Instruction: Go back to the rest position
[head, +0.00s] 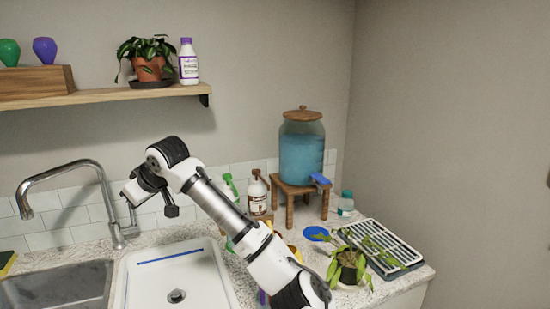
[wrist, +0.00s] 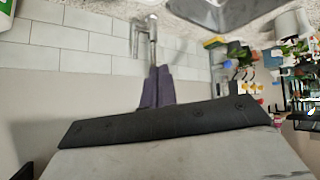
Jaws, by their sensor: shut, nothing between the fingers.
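My gripper (wrist: 156,84) shows in the wrist view as two dark purplish fingers pressed together, with nothing between them. They stand out from a dark bar across the lower part of that view. In the head view my arm rises from the bottom right, bends above the counter, and its end hangs over the sink area, near the faucet (head: 60,172). The fingertips are too small to make out clearly there. In the wrist view the faucet (wrist: 152,32) lies beyond the fingertips, with a gap I cannot judge.
A white basin (head: 135,283) and a steel sink (head: 60,288) lie below my arm. A blue water dispenser (head: 302,155), bottles (head: 258,194), a potted plant (head: 348,266) and a drying rack (head: 385,245) stand right of it. A shelf (head: 100,96) hangs above. Free air surrounds the arm's end.

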